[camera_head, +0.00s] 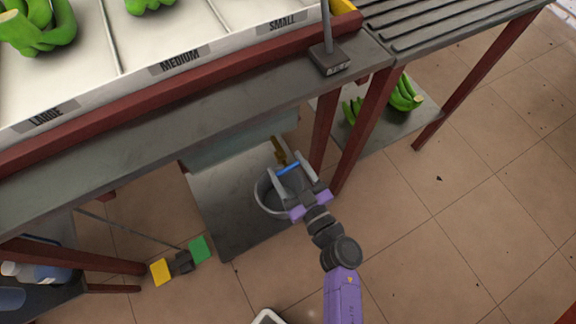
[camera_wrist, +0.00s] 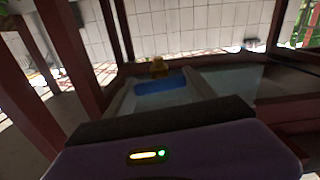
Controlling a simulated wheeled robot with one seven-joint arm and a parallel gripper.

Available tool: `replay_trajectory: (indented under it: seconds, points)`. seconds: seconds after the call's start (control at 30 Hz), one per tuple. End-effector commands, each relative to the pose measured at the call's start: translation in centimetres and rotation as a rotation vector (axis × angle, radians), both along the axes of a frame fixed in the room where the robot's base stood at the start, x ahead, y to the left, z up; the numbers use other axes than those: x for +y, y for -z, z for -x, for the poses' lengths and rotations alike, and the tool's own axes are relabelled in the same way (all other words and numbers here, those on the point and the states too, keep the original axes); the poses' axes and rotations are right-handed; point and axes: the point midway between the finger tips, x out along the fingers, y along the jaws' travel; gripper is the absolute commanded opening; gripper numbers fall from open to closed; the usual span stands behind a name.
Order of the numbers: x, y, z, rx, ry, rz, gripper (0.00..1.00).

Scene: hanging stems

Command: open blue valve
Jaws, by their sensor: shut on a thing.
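The blue valve handle (camera_head: 288,169) is a short blue bar below the sorting table, near a brass-coloured spout (camera_head: 279,148). My gripper (camera_head: 287,170) reaches in from the lower right and is shut on the blue handle, with one finger at each end of it. In the wrist view the blue handle (camera_wrist: 160,87) lies between the fingers, and the brass part (camera_wrist: 158,67) stands just beyond it. The valve body and any water flow cannot be made out.
A grey bucket (camera_head: 262,198) stands under my gripper on a dark metal shelf (camera_head: 235,235). Red table legs (camera_head: 362,135) rise close to the right. A yellow and green pedal (camera_head: 180,262) is at lower left. Green bananas (camera_head: 402,98) lie on a low shelf. Tiled floor at right is clear.

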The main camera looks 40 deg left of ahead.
Motion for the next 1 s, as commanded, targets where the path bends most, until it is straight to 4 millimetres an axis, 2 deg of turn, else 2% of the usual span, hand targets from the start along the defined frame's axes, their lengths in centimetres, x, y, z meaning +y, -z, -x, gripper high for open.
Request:
replay_trajectory:
  seconds: [1.0]
  points:
    - [-0.03,0.15,0.1,-0.861,0.001,0.357,0.23]
